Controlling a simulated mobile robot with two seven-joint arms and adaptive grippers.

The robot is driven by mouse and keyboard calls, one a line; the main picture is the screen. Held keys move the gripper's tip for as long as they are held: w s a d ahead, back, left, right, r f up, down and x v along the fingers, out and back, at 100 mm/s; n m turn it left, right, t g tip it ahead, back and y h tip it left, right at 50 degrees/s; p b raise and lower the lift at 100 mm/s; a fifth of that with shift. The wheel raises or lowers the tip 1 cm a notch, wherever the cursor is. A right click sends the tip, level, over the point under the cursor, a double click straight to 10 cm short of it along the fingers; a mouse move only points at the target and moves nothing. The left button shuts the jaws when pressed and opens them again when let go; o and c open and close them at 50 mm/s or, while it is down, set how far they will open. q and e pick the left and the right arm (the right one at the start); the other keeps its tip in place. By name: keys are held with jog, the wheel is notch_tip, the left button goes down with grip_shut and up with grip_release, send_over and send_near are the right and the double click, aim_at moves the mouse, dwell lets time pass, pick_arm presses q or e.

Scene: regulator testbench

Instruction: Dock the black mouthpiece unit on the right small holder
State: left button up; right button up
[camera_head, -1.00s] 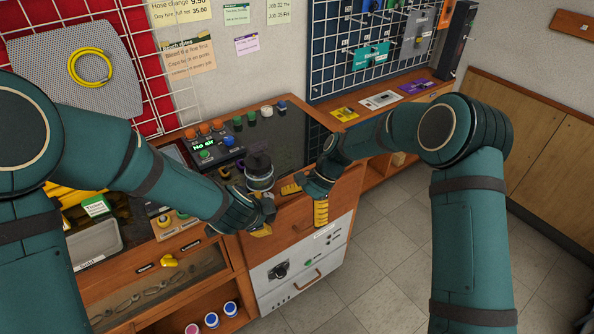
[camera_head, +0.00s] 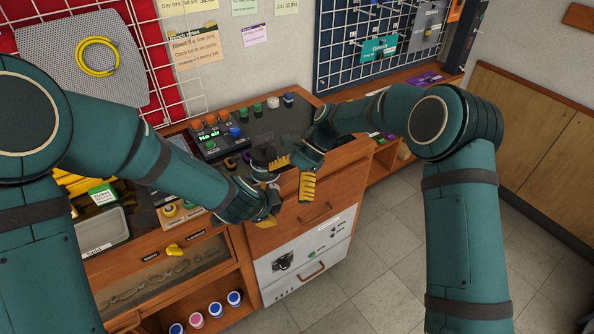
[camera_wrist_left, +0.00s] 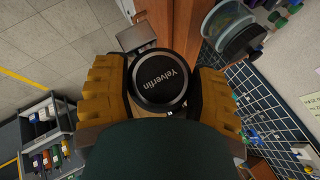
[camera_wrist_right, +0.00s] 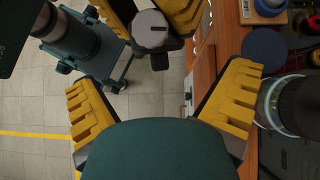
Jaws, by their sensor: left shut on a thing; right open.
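The black mouthpiece unit (camera_wrist_left: 160,82), a round black disc with pale lettering, is between the fingers of my left gripper (camera_wrist_left: 162,100), which is shut on it. In the right wrist view a pale grey round part of the unit (camera_wrist_right: 151,28) shows between that gripper's yellow fingers. My left gripper (camera_head: 268,198) is near the bench front in the head view, where the unit is mostly hidden. My right gripper (camera_head: 294,175) is open and empty, close to the right; its spread fingers (camera_wrist_right: 163,108) show in its wrist view. I cannot make out the right small holder for certain.
A clear jar with a black lid (camera_wrist_right: 295,105) stands on the bench, close to my grippers; in the head view they partly cover it. A control panel with coloured knobs (camera_head: 218,133) is behind. Drawers (camera_head: 305,265) are below. Open floor (camera_head: 385,265) lies to the right.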

jog(key=shift+x, duration=2.5)
jog(key=c, duration=1.4)
pick_arm(q)
jog(key=o, duration=1.3)
pick_arm(e)
jog(key=shift+r, duration=0.1)
